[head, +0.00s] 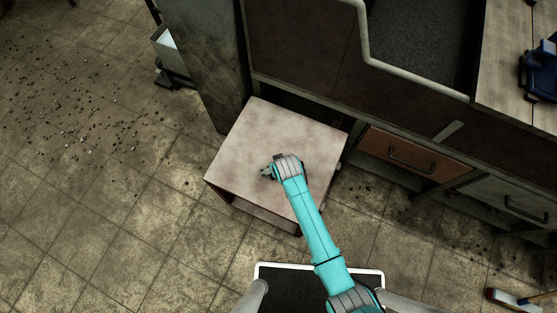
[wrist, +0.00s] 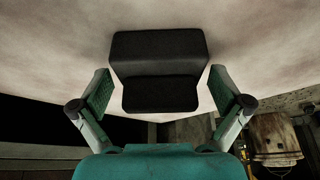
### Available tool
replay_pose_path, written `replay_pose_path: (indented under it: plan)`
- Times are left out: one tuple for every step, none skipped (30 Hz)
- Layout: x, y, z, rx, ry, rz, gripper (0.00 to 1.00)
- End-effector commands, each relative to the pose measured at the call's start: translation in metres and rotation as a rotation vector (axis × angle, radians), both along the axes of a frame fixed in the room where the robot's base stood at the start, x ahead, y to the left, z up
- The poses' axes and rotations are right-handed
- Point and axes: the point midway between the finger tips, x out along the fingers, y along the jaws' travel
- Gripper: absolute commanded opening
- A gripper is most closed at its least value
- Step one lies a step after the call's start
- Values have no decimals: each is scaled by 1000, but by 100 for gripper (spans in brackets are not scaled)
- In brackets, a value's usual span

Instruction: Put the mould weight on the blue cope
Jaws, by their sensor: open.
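The mould weight (wrist: 158,68), a dark block with a stepped front, rests on the pale top of a small table (head: 250,130). My gripper (wrist: 161,92) is open in the wrist view, with one green-padded finger on each side of the block's near part and a gap visible on both sides. In the head view my gripper (head: 267,171) is over the middle of that table, and the weight is mostly hidden by it. The blue cope (head: 541,74) appears to be the dark blue item on the bench at the far right, cut by the frame edge.
A long bench with a wooden top (head: 503,75), a brown drawer (head: 400,155) and a sunken dark bed (head: 425,40) stands behind and right of the table. A grey pillar (head: 205,60) is at the table's back left. Tiled floor at left has scattered debris.

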Motion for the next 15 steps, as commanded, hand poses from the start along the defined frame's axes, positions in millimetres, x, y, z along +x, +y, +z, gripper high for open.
replay_pose_path:
  plan:
    - [0,0,0,0,0,0,100]
    - [0,0,0,0,0,0,100]
    - [0,0,0,0,0,0,100]
    - [0,0,0,0,0,0,92]
    - [0,0,0,0,0,0,85]
    - [0,0,0,0,0,0,75]
    - [0,0,0,0,0,0,68]
    - [0,0,0,0,0,0,60]
    - [0,0,0,0,0,0,50]
    - [0,0,0,0,0,0,42]
    - [0,0,0,0,0,0,35]
    - [0,0,0,0,0,0,25]
    - [0,0,0,0,1,0,18]
    - [0,0,0,0,1,0,10]
    - [1,0,2,1,-3,0,8]
